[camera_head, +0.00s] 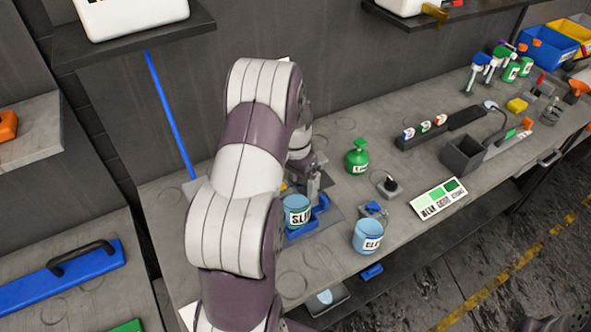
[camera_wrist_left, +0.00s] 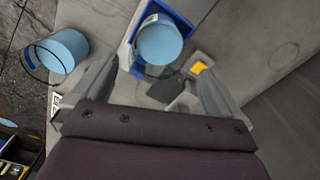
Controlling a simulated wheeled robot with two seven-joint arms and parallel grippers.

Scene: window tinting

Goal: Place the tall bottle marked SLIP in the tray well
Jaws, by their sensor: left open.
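The light-blue bottle marked SLIP (camera_head: 297,211) stands in the blue tray (camera_head: 321,207), its label partly cut off by my arm. In the left wrist view a light-blue bottle (camera_wrist_left: 160,42) stands upright inside the blue tray (camera_wrist_left: 184,18), seen from above. My left gripper (camera_head: 314,186) is just behind the SLIP bottle in the head view. In the left wrist view the left gripper (camera_wrist_left: 160,72) has its fingers wide apart, with nothing held and the bottle beyond the tips. My right gripper is not in view.
A second light-blue bottle (camera_head: 367,236) stands near the bench's front edge; its label starts with CL. A green bottle (camera_head: 357,157), a small dark-knobbed item (camera_head: 390,186) and a green-striped card (camera_head: 438,199) stand or lie to the right.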

